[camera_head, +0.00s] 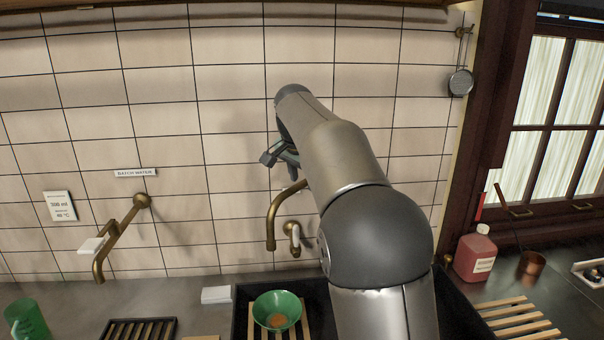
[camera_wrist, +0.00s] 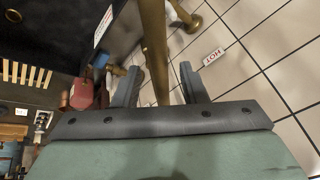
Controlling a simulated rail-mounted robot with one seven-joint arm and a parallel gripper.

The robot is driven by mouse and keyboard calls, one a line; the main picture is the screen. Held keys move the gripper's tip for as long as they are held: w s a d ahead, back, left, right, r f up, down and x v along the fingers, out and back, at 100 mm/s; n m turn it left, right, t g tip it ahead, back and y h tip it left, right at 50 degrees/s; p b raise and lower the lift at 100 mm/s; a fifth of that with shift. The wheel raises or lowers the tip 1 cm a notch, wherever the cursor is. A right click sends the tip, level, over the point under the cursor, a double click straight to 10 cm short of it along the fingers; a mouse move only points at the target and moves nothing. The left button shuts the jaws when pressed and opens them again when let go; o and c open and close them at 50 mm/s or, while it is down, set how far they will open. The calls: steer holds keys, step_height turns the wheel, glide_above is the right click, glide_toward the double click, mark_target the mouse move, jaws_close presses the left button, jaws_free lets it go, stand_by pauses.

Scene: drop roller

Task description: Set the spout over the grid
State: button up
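A brass wall spout (camera_head: 98,252) with a white handle piece hangs under the "BATCH WATER" label (camera_head: 135,172) at left. A black slatted grid (camera_head: 140,329) lies on the counter below it, slightly to its right. A second brass tap (camera_head: 272,215) with a curved spout hangs over the sink. My gripper (camera_head: 280,157) is just above this tap, near the wall, partly hidden by my arm. In the wrist view my gripper (camera_wrist: 158,88) has its fingers apart, with a brass pipe (camera_wrist: 157,50) showing between them. I cannot tell whether they touch it.
A green bowl (camera_head: 277,309) stands on wooden slats in the dark sink. A white block (camera_head: 216,294) lies left of the sink, and a green jug (camera_head: 26,320) stands far left. A red bottle (camera_head: 475,254) and copper cup (camera_head: 532,263) stand at right. The tiled wall is close behind the taps.

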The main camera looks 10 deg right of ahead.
steer(key=v, duration=1.7)
steer(key=shift+r, duration=0.25)
steer(key=s+f+n+g+b, duration=0.1)
steer(key=s+f+n, duration=0.2)
steer(key=s+f, duration=0.8)
steer(key=s+f+n+g+y+b, duration=0.1)
steer(key=s+f+n+b, duration=0.1)
steer(key=s+f, duration=0.8)
steer(key=s+f+n+g+y+b, duration=0.1)
steer(key=s+f+n, duration=0.4)
steer(key=s+f, duration=0.6)
step_height(320, 180, down, 9)
steer(key=shift+s+f+g, duration=0.15)
steer(key=shift+s+g, duration=0.15)
steer(key=shift+s, duration=0.05)
